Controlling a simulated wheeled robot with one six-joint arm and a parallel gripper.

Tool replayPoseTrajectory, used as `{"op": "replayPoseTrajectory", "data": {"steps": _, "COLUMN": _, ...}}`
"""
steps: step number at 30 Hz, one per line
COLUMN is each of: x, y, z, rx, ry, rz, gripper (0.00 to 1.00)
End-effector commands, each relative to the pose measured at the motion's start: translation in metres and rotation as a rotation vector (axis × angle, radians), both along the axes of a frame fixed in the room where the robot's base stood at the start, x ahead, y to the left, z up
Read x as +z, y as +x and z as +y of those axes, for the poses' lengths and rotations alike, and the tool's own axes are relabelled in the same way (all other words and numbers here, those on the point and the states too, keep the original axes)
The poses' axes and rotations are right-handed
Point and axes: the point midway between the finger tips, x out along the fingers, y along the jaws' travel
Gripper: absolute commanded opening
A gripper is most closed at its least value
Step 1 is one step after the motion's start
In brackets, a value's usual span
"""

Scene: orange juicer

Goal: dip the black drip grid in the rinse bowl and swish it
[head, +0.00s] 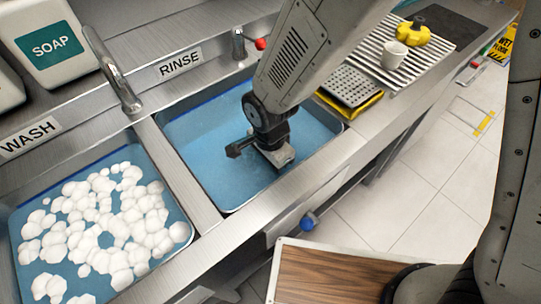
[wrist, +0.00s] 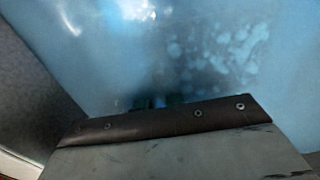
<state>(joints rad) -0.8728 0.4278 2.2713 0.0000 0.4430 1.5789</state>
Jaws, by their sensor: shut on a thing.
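The rinse bowl (head: 208,176) is the blue-lined basin of clear water under the RINSE label, in the middle of the head view. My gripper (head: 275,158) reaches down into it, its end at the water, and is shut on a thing. I take this to be the black drip grid, but its outline is not clear. In the wrist view only a small dark shape (wrist: 157,101) shows beyond the edge of my gripper, against blue water. The fingertips are hidden there. I cannot tell how deep the held thing sits.
The wash basin (head: 125,285), full of white foam, lies at left. A tap (head: 112,70) stands between the basins, another (head: 238,44) behind. Right of the rinse bowl are a grey perforated plate over yellow (head: 350,86), a ribbed drainboard (head: 368,48), a white cup (head: 394,54) and a yellow part (head: 413,32).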

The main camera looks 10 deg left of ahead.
Motion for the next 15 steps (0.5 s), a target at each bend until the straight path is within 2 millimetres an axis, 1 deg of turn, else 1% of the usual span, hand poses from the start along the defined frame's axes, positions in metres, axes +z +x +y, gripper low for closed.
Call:
{"op": "replayPoseTrajectory", "data": {"steps": 4, "x": -0.0068, "y": -0.0002, "z": -0.0001, "rx": 0.0, "ry": 0.0, "rz": 0.0, "gripper": 0.0}}
{"op": "replayPoseTrajectory", "data": {"steps": 15, "x": -0.0076, "y": 0.0003, "z": -0.0004, "rx": 0.0, "ry": 0.0, "rz": 0.0, "gripper": 0.0}}
